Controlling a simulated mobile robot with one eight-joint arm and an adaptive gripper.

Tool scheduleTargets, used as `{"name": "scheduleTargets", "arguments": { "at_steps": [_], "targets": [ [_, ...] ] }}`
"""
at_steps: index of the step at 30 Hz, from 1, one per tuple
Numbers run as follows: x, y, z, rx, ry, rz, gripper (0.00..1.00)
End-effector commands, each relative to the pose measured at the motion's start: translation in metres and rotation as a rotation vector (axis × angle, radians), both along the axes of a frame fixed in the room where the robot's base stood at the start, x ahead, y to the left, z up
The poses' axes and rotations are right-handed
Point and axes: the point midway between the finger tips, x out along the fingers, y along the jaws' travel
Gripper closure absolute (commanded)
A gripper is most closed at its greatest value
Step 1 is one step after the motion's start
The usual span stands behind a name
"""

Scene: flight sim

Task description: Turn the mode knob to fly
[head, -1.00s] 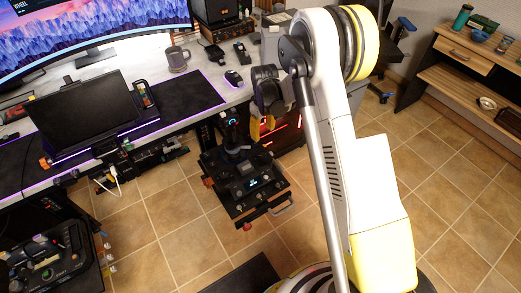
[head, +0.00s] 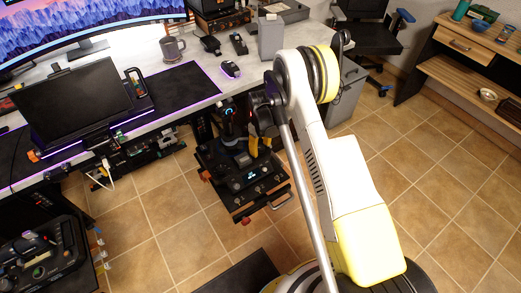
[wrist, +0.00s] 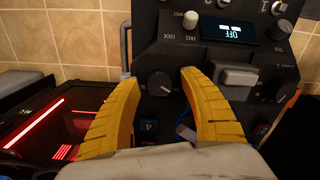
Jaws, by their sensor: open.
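A black control panel (head: 240,188) stands on a low stand beside the desk, with a small lit display (head: 250,177). In the wrist view the display (wrist: 235,29) appears to read OFF. A round dark knob (wrist: 160,84) with a pale pointer line shows between my yellow fingertips. I cannot read a mode label by it, so I cannot tell whether it is the mode knob. My gripper (wrist: 158,76) is open, its fingers on either side of that knob with gaps. In the head view my gripper (head: 256,146) is over the panel's rear right part, partly hidden.
A grey lever block (wrist: 237,74) sits right of my right finger. A silver switch (wrist: 190,19) marked LOCK and FREE and another dark knob (wrist: 279,29) are farther up. A joystick (head: 231,122) stands behind the panel. The desk (head: 205,62) edge is close behind.

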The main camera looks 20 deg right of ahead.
Motion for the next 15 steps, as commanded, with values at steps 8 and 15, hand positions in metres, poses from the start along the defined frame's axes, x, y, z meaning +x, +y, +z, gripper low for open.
{"name": "scheduleTargets", "arguments": {
  "at_steps": [8, 15],
  "targets": [
    [0.0, 0.0, -0.0009, 0.0, 0.0, 0.0, 0.49],
    [0.0, 0.0, -0.0008, 0.0, 0.0, 0.0, 1.0]
  ]
}}
